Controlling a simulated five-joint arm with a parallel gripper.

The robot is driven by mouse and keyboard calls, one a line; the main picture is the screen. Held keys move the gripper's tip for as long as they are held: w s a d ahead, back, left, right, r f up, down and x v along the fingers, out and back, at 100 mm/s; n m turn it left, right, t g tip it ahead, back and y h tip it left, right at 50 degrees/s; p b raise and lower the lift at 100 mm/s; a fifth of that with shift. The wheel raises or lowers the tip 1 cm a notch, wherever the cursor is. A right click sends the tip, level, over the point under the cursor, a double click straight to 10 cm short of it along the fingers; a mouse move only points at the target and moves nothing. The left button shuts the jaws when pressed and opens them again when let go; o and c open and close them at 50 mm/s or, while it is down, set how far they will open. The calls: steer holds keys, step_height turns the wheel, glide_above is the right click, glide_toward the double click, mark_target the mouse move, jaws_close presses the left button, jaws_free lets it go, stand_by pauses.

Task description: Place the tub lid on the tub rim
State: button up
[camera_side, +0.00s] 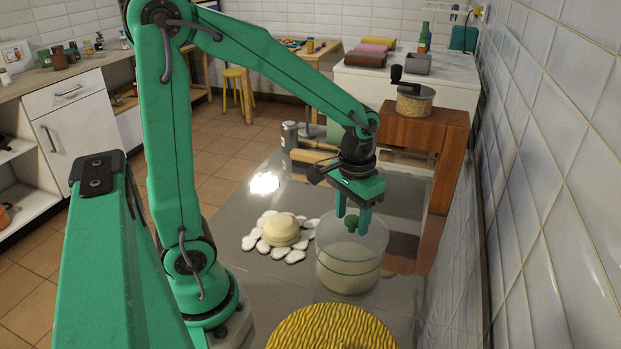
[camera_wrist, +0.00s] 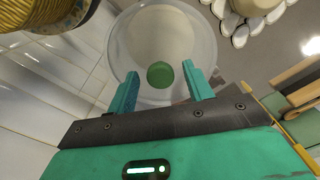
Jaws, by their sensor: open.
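A clear tub (camera_side: 348,270) with pale contents and a green line round its side stands on the grey worktop. A clear lid with a round green knob (camera_side: 352,222) appears to lie across the tub's top; its edge is hard to tell from the rim, so I cannot tell how evenly it sits. In the wrist view the knob (camera_wrist: 160,75) lies between my fingers, in front of the pale round tub (camera_wrist: 160,35). My gripper (camera_side: 352,213) points down over the tub with its fingers apart, one on each side of the knob. A gap shows beside the knob in the wrist view (camera_wrist: 160,80).
A pale rounded object (camera_side: 281,229) sits on a mat of white pebbles (camera_side: 294,255) left of the tub. A yellow ridged round object (camera_side: 333,330) stands in front. A mallet (camera_side: 290,136) and a wooden block (camera_side: 425,128) with a grinder (camera_side: 414,103) are behind. A tiled wall runs along the right.

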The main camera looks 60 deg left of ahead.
step_height(320, 180, up, 12)
steer(key=shift+r, duration=0.15)
stand_by(0.7)
stand_by(0.5)
steer(key=m+t, duration=0.2)
steer(key=t, duration=0.4)
glide_toward(351, 220)
steer(key=shift+s+d+r, duration=0.15)
steer(key=shift+s+r, duration=0.75)
steer(key=shift+s, duration=0.1)
steer(key=shift+s+d+r, duration=0.15)
steer(key=shift+s+r, duration=0.75)
steer(key=shift+s, duration=0.1)
